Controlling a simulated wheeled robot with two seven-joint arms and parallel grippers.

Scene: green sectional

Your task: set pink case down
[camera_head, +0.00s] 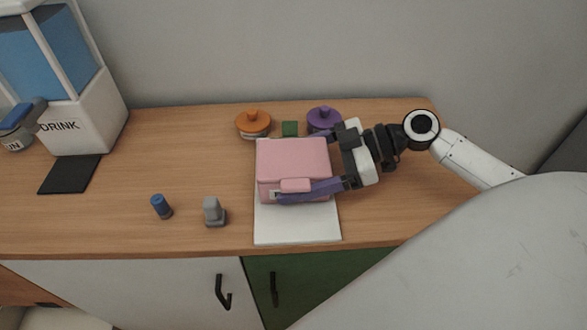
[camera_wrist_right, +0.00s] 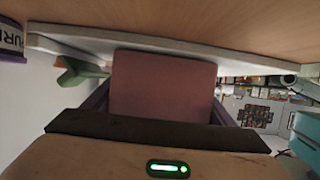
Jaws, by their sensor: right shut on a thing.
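The pink case (camera_head: 292,160) is over the white sheet or board (camera_head: 297,228) on the wooden counter, with its handle side toward the front. It also fills the middle of the right wrist view (camera_wrist_right: 163,85). My right gripper (camera_head: 312,165) comes in from the right and is shut on the case, one purple finger along its front side. I cannot tell whether the case touches the white board. The board's front part shows bare. My left gripper is not in view.
An orange-lidded jar (camera_head: 253,122) and a purple-lidded jar (camera_head: 323,119) stand behind the case, with a small green thing (camera_head: 290,129) between. A blue cylinder (camera_head: 161,206) and a grey object (camera_head: 213,211) stand left. A drink dispenser (camera_head: 85,115) is far left.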

